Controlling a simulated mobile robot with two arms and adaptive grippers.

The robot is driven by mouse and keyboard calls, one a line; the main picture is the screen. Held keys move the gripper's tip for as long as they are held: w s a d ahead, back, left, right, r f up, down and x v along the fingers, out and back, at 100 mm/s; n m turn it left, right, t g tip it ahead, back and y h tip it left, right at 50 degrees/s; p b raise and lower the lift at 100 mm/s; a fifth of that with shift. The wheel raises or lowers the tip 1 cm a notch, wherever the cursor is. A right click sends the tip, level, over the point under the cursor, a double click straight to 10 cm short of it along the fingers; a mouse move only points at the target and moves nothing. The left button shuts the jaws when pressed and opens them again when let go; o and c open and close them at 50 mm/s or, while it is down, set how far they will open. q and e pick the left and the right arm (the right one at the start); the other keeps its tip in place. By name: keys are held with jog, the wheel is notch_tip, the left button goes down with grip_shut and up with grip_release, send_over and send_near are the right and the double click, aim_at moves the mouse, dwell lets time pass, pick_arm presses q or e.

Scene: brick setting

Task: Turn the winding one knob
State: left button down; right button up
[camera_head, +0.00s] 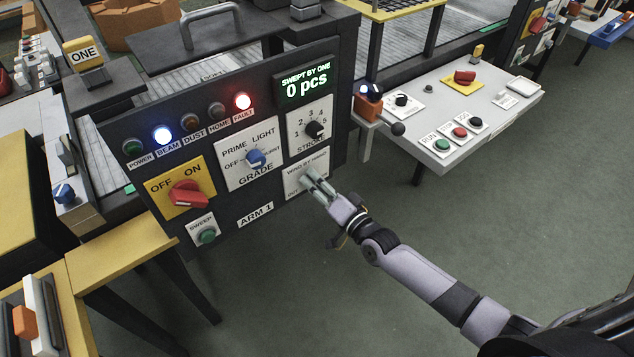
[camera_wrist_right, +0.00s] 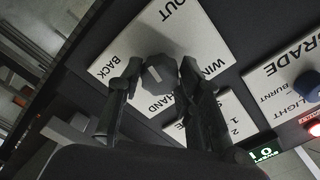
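The winding one knob (camera_wrist_right: 159,75) is a dark, faceted knob with a pale mark, on a white plate (camera_wrist_right: 208,40) lettered OUT, BACK and WIND BY HAND. In the head view this plate (camera_head: 293,184) is at the lower right of the ARM 1 panel; its knob is hidden behind my right gripper (camera_head: 318,187). In the wrist view my right gripper (camera_wrist_right: 160,72) has one finger on each side of the knob, with no clear gap, and looks shut on it. My left gripper is not in view.
The black panel (camera_head: 241,192) also carries a red OFF/ON switch (camera_head: 188,194), a blue grade knob (camera_head: 256,158), a black stroke knob (camera_head: 315,129) and a green sweep button (camera_head: 207,236). The display (camera_head: 304,82) reads 0 pcs. A grey control table (camera_head: 487,112) stands to the right. Open floor lies below.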

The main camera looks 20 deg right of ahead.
jog(key=o, duration=0.4)
jog(key=shift+s, duration=0.1)
jog(key=v, duration=1.2)
dwell(0.7)
jog(key=s+d+f+n+g+h+p, duration=0.1)
jog(key=s+d+f+n+g+h, duration=0.2)
jog(key=f, duration=0.7)
jog(key=s+d+f+g, duration=0.1)
jog(key=s+f+g, duration=0.1)
jog(key=s+f, duration=0.6)
jog(key=s+d+f+n+g+h+p, duration=0.1)
jog(key=s+d+f+n+g+h, duration=0.15)
jog(key=f, duration=0.95)
jog(key=s+a+f+n+g, duration=0.1)
jog(key=s+f, duration=0.3)
jog(key=s, duration=0.4)
jog(key=s+a+f+n+g+p, duration=0.1)
jog(key=s+f+g, duration=0.3)
jog(key=s, duration=0.5)
jog(key=s+a+f+n+g, duration=0.2)
jog(key=s+f, duration=0.3)
jog(key=s, duration=0.4)
jog(key=shift+a+g+h, duration=0.15)
jog(key=shift+g+h, duration=0.2)
jog(key=shift+g, duration=0.4)
